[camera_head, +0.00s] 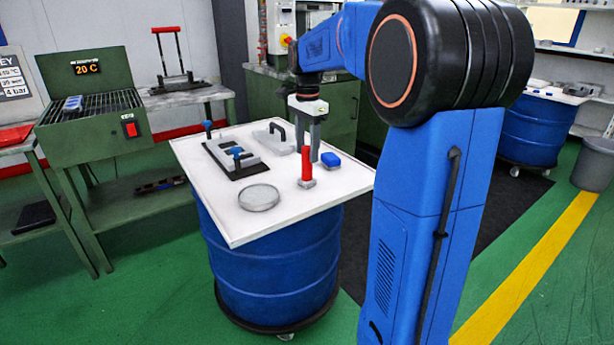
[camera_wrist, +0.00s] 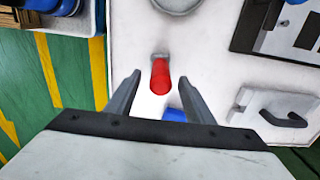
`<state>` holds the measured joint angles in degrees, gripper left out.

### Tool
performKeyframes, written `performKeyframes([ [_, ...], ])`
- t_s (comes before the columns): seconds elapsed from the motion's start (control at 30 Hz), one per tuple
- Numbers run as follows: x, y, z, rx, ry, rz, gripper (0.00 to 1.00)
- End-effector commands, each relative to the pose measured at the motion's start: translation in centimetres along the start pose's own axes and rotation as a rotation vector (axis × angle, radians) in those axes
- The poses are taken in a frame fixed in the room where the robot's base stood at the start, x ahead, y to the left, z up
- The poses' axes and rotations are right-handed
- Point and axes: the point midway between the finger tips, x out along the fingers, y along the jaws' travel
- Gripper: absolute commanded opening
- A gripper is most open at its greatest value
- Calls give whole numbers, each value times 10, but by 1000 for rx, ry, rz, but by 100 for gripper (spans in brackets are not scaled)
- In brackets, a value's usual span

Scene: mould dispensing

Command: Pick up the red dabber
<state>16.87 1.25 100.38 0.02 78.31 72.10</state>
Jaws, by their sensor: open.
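The red dabber (camera_head: 306,164) stands upright on the white tabletop, its red handle rising from a small grey base. In the wrist view the red dabber (camera_wrist: 160,78) shows from above, between and just beyond my two fingertips. My gripper (camera_head: 307,125) is open and empty, pointing down over the table, behind and above the dabber in the head view. In the wrist view my gripper's fingers (camera_wrist: 160,80) spread to either side of the dabber, apart from it.
A blue block (camera_head: 331,159) lies close right of the dabber. A round grey disc (camera_head: 259,197), a mould with blue-knobbed handles (camera_head: 232,155) and a grey plate with a black handle (camera_head: 275,138) share the white tabletop (camera_head: 225,222). Its front right part is clear.

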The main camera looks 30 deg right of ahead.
Motion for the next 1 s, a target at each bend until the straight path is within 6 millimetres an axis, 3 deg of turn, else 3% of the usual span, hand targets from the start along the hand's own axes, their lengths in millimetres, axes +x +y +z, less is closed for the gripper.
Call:
performKeyframes([
  [0.3, 39, -1, 1, 0, -1, 2, 48],
  [0.6, 43, -1, 1, 0, 0, 0, 48],
  [0.8, 43, -1, 1, 0, 0, 0, 3],
  [1.0, 43, -1, 1, 0, 0, 0, 4],
])
